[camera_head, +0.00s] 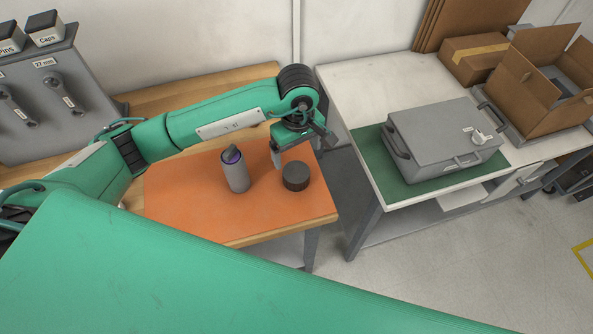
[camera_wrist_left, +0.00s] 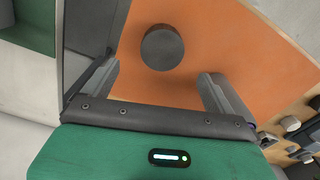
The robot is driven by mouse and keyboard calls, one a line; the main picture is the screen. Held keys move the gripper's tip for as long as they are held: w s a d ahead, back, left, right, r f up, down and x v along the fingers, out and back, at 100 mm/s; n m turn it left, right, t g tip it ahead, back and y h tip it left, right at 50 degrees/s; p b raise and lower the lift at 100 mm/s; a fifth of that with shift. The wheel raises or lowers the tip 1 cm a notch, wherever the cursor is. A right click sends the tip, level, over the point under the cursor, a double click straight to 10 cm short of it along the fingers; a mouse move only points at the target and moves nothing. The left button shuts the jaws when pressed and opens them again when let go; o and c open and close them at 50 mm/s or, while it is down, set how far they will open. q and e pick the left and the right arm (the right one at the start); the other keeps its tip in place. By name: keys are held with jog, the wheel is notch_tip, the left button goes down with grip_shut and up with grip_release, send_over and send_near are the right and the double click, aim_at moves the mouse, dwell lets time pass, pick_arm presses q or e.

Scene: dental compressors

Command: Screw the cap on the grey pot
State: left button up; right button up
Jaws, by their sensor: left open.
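The grey pot (camera_head: 236,174) stands upright on the orange mat (camera_head: 190,205); its top shows a purple band and a dark part. A dark grey round piece, which looks like the cap (camera_head: 295,177), lies flat on the mat to the right of the pot, apart from it. My left gripper (camera_head: 287,154) is just behind and above the cap. In the left wrist view the cap (camera_wrist_left: 162,47) lies ahead of the open, empty fingers (camera_wrist_left: 158,78), roughly centred between them. The pot cannot be made out in that view. My right gripper is not in view.
A grey tool stand (camera_head: 55,100) is at the back left of the wooden table. A white table (camera_head: 360,88) to the right, across a gap, bears a grey case (camera_head: 445,135) on a green mat and cardboard boxes (camera_head: 475,58). The mat's front is clear.

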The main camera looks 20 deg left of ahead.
pick_arm(q)
jog(key=p, duration=0.1)
send_over(296, 172)
jog(key=f, duration=0.4)
jog(key=shift+w+d, duration=0.1)
jog(key=shift+w, duration=0.1)
jog(key=shift+f, duration=0.3)
jog(key=shift+f+p, duration=0.55)
jog(key=shift+p, duration=0.05)
notch_tip(296, 172, down, 3)
jog(key=shift+s+f+p, duration=0.1)
jog(key=shift+s+p, duration=0.05)
jog(key=shift+p, duration=0.7)
jog(key=shift+f, duration=0.55)
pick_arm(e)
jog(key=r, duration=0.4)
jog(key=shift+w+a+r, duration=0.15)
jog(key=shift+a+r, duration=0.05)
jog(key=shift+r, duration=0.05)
pick_arm(q)
jog(key=c, duration=1.1)
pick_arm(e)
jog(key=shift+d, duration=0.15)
